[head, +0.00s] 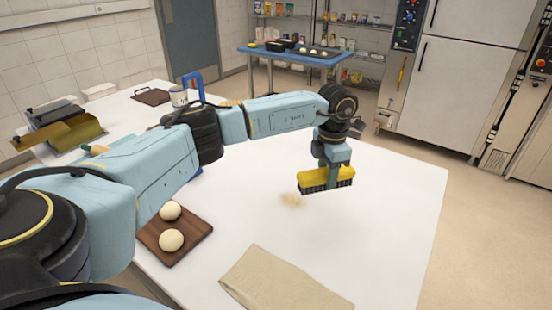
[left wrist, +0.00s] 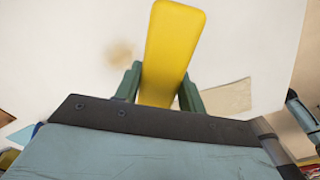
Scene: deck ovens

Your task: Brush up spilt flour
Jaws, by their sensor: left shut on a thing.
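My left gripper (head: 331,174) is shut on a yellow brush (head: 313,178) with dark bristles. It holds the brush bristles down over the white table; whether the bristles touch the surface I cannot tell. In the left wrist view the yellow brush (left wrist: 172,50) sticks out between the green fingers of my left gripper (left wrist: 158,85). The spilt flour (head: 293,200) is a small tan patch on the table, just left of and nearer than the brush. It also shows in the left wrist view (left wrist: 119,52). My right gripper is not in view.
A brown board (head: 190,238) with two dough balls lies left of the flour. A beige cloth (head: 280,284) lies at the front of the white table (head: 400,215). A scale-like metal machine (head: 60,125) stands far left. The table's right side is clear.

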